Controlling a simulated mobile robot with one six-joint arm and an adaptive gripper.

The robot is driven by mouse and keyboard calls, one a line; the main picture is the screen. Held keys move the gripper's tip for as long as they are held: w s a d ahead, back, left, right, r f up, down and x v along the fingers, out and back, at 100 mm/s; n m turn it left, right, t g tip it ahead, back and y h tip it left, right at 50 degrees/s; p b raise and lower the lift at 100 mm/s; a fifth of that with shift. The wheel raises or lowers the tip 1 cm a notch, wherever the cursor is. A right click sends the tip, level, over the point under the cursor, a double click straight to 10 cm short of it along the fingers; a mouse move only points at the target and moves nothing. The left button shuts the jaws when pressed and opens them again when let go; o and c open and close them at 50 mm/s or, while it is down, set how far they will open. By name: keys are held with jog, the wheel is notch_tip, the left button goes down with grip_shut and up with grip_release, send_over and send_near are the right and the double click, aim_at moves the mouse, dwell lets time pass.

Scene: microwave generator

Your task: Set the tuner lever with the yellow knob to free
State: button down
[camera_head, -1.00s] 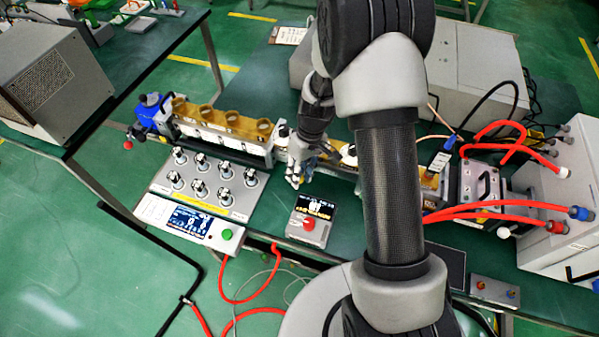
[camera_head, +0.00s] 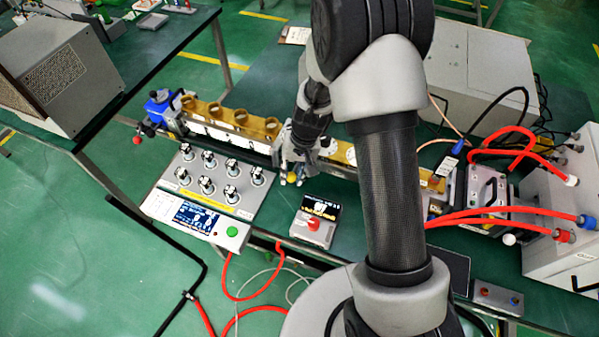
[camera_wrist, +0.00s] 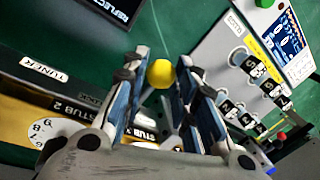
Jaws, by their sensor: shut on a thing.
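The yellow knob (camera_wrist: 161,74) of the tuner lever shows in the wrist view between the tips of my gripper (camera_wrist: 160,80). My gripper is shut on it, with one finger on each side. The lever's shaft below the knob is mostly hidden between the fingers. A plate with TUNER lettering (camera_wrist: 42,69) lies to the left in the wrist view, by a STUB 2 label and a white dial (camera_wrist: 45,130).
A panel with several black-and-white knobs (camera_head: 206,185) and a screen stands left of my gripper. A small display box with a red button (camera_head: 313,224) sits just in front. Red hoses (camera_head: 500,212) run at the right.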

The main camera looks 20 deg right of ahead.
jog(key=shift+w+a+r+m+t+p, duration=0.1)
jog(key=shift+w+a+m+t+p, duration=0.1)
jog(key=shift+w+a+m+p, duration=0.55)
jog(key=shift+w+a+m+t+p, duration=0.1)
jog(key=shift+w+m+t+p, duration=0.2)
jog(key=shift+m, duration=0.8)
jog(key=shift+w+a+r+m+t+p, duration=0.1)
jog(key=shift+w+a+m+p, duration=0.35)
jog(key=shift+m, duration=0.5)
jog(key=shift+w+d, duration=0.1)
jog(key=shift+w, duration=0.1)
jog(key=shift+h, duration=0.3)
jog(key=c, duration=1.3)
grip_release()
jog(key=shift+f, duration=0.1)
jog(key=shift+s, duration=0.1)
notch_tip(320, 180, up, 12)
jog(key=s+d, duration=0.1)
jog(key=shift+s+d+f, duration=0.15)
jog(key=shift+s+d, duration=0.15)
jog(key=shift+d, duration=0.1)
